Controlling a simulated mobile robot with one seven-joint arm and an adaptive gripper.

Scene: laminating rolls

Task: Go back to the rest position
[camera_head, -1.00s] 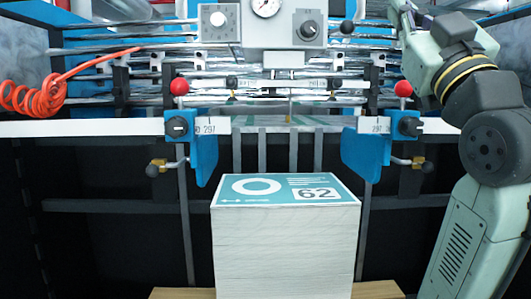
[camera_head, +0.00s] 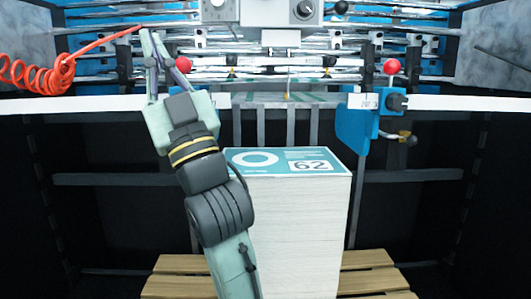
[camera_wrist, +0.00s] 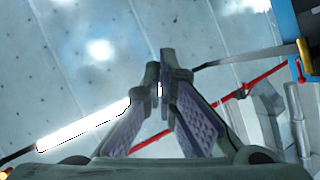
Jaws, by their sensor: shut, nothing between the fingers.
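My gripper (camera_wrist: 159,80) is in the middle of the wrist view, its two fingers meeting at the tips with nothing between them. In the head view my gripper (camera_head: 150,65) is raised at the left, up in front of the machine, at the end of my arm. My arm stands left of the paper stack and covers part of its left side and the left blue bracket.
A tall paper stack (camera_head: 295,235) with a teal top sheet stands on a wooden pallet (camera_head: 370,270). A blue bracket (camera_head: 355,130) with a red knob (camera_head: 392,66) is to its right. A coiled red hose (camera_head: 40,78) hangs at upper left, near my gripper.

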